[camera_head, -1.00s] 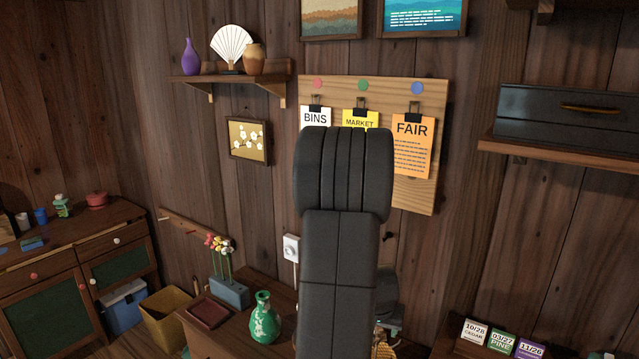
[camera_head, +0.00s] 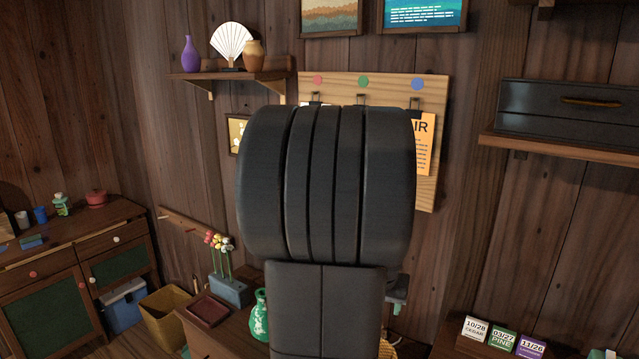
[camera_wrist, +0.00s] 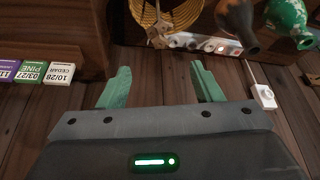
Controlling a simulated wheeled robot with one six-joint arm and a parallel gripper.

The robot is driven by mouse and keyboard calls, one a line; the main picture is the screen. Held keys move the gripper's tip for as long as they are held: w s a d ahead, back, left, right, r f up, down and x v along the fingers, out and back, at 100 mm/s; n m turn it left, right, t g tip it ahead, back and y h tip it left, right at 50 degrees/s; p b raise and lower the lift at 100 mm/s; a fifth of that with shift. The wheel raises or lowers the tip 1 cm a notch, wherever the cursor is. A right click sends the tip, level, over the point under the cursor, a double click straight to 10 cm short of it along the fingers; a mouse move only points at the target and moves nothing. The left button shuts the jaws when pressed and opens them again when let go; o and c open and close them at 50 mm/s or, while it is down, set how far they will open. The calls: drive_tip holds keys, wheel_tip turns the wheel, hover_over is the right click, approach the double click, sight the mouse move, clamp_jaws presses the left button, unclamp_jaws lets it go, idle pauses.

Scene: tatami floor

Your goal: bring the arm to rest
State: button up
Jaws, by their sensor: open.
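My arm rises large in the middle of the head view, its dark rounded joint in front of the wall. My gripper (camera_wrist: 161,68) shows in the wrist view with its two green fingers spread apart and nothing between them. Most of it is hidden behind the arm in the head view; only a small part shows at the arm's right side. In the wrist view the scene is upside down, and the plank wall lies beyond the fingers.
A pegboard (camera_head: 432,190) with notices is partly behind my arm. A green vase (camera_head: 260,318) stands close to the arm's left side. Dated blocks (camera_head: 503,340) stand at lower right. Wall shelves hold a fan (camera_head: 231,45) and a black case (camera_head: 560,110).

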drive_tip(key=shift+v, duration=1.3)
drive_tip(key=p+x, duration=0.1)
drive_tip(key=x, duration=1.3)
drive_tip(key=shift+r, duration=0.1)
